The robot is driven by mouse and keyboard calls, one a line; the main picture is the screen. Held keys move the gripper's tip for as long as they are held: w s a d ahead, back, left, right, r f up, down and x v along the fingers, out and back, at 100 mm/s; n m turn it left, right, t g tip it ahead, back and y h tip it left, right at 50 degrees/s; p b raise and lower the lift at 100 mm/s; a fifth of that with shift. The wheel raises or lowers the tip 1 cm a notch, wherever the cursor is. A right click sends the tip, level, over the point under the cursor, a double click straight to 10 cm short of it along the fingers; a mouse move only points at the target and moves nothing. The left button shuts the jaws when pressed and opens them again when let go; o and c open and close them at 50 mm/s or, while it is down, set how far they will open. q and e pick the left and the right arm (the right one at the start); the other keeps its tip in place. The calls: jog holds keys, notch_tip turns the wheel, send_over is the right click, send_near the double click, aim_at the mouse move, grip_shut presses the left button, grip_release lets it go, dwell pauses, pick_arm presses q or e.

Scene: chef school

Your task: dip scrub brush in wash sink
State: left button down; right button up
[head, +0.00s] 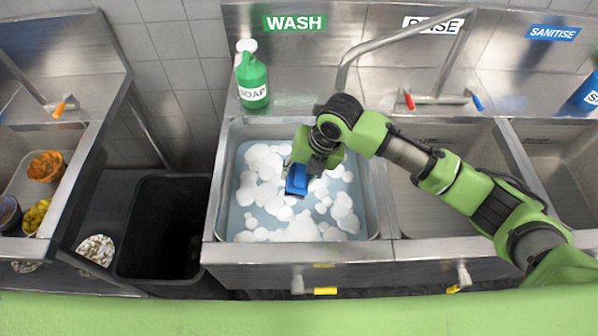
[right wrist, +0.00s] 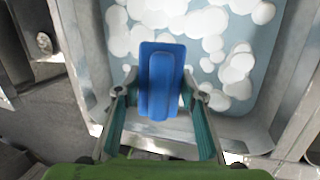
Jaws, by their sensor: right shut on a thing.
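The wash sink (head: 228,205) is the left basin under the green WASH sign, with bluish water and white suds in it. The scrub brush (head: 297,180) is blue and sits in my right gripper (head: 306,165), over the middle of the wash sink. In the right wrist view the brush (right wrist: 160,82) lies between the two fingers of the gripper (right wrist: 158,98), with suds beyond it. I cannot tell whether the brush touches the water; its bristles are hidden. My left gripper is not in view.
A green soap bottle (head: 252,80) stands on the ledge behind the wash sink. A bent faucet pipe (head: 400,40) arches behind the basins. The rinse sink (head: 425,215) and sanitise sink (head: 570,170) lie to the right. A black bin (head: 160,225) stands left of the wash sink.

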aim_at(298, 169)
jog(key=shift+f+b, duration=6.2)
jog(key=shift+f, duration=3.8)
notch_tip(298, 169, up, 24)
jog(key=p, duration=2)
jog(key=shift+f, duration=0.25)
jog(key=shift+r+p, duration=0.65)
jog(key=shift+r, duration=0.65)
